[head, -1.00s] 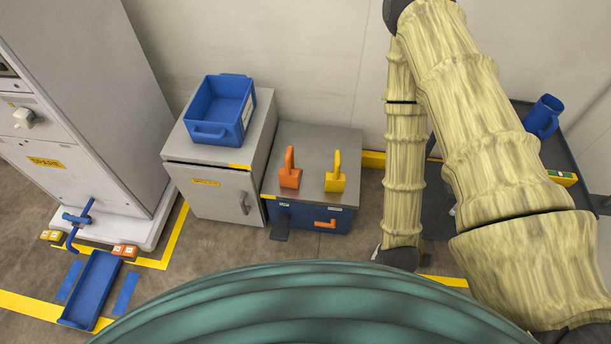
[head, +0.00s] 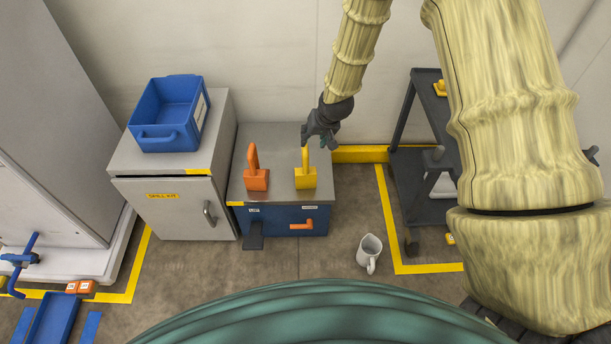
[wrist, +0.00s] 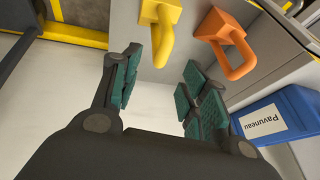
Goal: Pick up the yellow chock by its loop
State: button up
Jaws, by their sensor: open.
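The yellow chock (head: 306,178) stands on the grey top of a low blue cabinet, its loop upright. In the wrist view the yellow chock (wrist: 160,14) is at the top, its loop hanging toward the gap between my fingers. My gripper (head: 321,142) is just above and slightly right of the loop in the head view. In the wrist view my gripper (wrist: 157,90) is open and empty, fingers spread, with the loop beyond the fingertips. Whether a finger touches the loop cannot be told.
An orange chock (head: 257,179) with its own loop stands close left of the yellow one. A blue bin (head: 168,138) sits on the taller grey cabinet (head: 133,162) at left. A white mug (head: 369,250) is on the floor. A dark cart (head: 425,190) stands at right.

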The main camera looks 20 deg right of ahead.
send_over(305, 162)
jog(key=w+d, duration=0.1)
jog(key=d, duration=0.1)
notch_tip(305, 162, down, 4)
jog(key=shift+w+r+b+x, duration=0.1)
jog(key=shift+w+b+x, duration=0.1)
jog(key=shift+x, duration=1.35)
jog(key=shift+w+r+b+x, duration=0.15)
jog(key=shift+w+x, duration=0.1)
jog(key=shift+x, duration=1.3)
grip_shut()
